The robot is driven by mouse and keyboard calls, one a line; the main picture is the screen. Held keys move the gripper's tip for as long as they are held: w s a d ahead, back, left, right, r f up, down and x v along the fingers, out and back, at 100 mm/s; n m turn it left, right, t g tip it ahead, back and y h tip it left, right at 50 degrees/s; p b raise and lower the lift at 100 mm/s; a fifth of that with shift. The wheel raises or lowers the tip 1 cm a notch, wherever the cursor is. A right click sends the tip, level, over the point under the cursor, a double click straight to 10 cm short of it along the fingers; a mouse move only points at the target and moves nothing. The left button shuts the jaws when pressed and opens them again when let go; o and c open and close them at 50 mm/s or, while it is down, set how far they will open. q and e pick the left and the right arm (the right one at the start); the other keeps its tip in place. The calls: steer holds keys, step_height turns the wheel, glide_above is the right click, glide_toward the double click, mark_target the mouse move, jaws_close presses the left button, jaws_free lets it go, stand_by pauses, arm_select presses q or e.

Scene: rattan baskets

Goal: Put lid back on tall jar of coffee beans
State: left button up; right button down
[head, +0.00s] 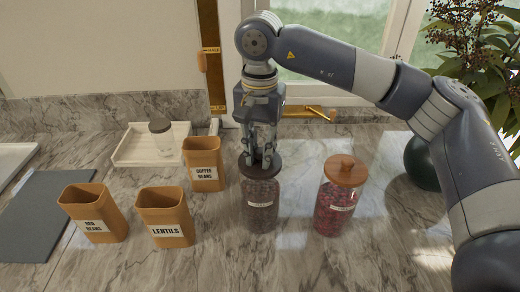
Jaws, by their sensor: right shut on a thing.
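A tall glass jar of dark beans (261,212) with a white label stands upright on the marble counter in the middle of the head view. A dark round lid (272,173) is at the jar's mouth; I cannot tell if it is fully seated. My right gripper (260,163) points straight down above the jar and is shut on the top of the lid. The gripper fingers hide part of the lid. My left gripper is not in view.
A jar of red beans with a wooden lid (338,195) stands close on the right. Brown canisters for coffee beans (204,165), lentils (166,217) and red beans (94,213) stand on the left. A pale tray (135,148) holds a small jar (161,137). A dark green vase (423,164) is far right.

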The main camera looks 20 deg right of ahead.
stand_by(0.4)
steer(key=c, duration=1.4)
jaws_free()
steer(key=o, duration=0.5)
steer(key=shift+r+p, duration=2.05)
steer(key=shift+r, duration=1.45)
